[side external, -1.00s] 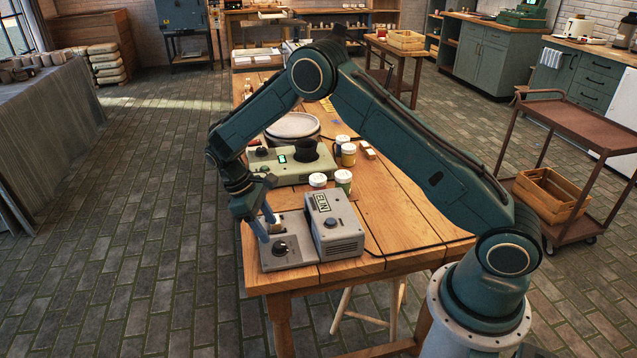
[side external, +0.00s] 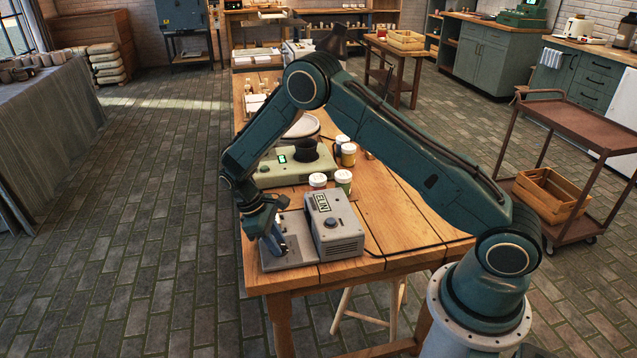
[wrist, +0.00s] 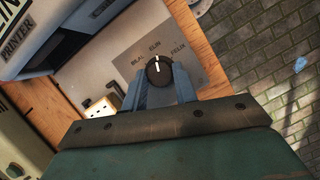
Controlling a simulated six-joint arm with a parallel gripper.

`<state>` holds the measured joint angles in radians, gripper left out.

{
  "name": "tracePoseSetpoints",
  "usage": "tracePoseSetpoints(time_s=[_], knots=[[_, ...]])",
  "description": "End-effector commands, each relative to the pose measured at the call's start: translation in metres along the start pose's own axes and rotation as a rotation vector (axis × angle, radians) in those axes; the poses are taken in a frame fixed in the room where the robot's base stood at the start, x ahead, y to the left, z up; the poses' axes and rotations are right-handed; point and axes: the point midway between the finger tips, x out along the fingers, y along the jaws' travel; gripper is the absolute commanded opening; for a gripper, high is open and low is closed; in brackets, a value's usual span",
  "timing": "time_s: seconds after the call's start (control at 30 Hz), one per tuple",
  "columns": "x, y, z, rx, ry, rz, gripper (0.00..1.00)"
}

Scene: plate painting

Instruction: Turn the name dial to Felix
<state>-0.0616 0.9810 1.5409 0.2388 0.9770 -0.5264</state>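The name dial (wrist: 159,71) is a round black knob with a white pointer line, set in a grey panel (wrist: 110,62). In the wrist view the labels around it read what looks like BILAL on the left, ELIN at the top and FELIX on the right. The pointer faces ELIN. My gripper (wrist: 161,88) has its two blue-grey fingers apart, with the dial just ahead of and between their tips. I cannot tell whether they touch it. In the side view my gripper (side external: 277,244) covers the dial. The grey printer (side external: 334,226) has a label reading ELIN on top.
The wooden table (side external: 395,225) also carries a green device (side external: 265,177), several paint jars (side external: 343,181) and a white plate (side external: 303,127) behind. A black cable runs right from the printer. The table's front edge is close below the panel.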

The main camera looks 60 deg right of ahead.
Motion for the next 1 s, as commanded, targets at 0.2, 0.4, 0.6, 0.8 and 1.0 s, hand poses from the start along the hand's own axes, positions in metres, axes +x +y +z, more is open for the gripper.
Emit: tracePoseSetpoints(time_s=[0.2,0.4,0.6,0.8,1.0], knots=[[-0.0003,-0.0002,0.0000,0.001,0.000,-0.001,0.06],[-0.0003,0.0001,0.0001,0.024,0.000,-0.011,0.06],[-0.0004,0.0009,0.0001,0.091,0.000,-0.039,0.06],[-0.0006,0.0023,0.0004,0.210,0.000,-0.089,0.06],[-0.0006,0.0040,0.0008,0.365,0.001,-0.153,0.06]])
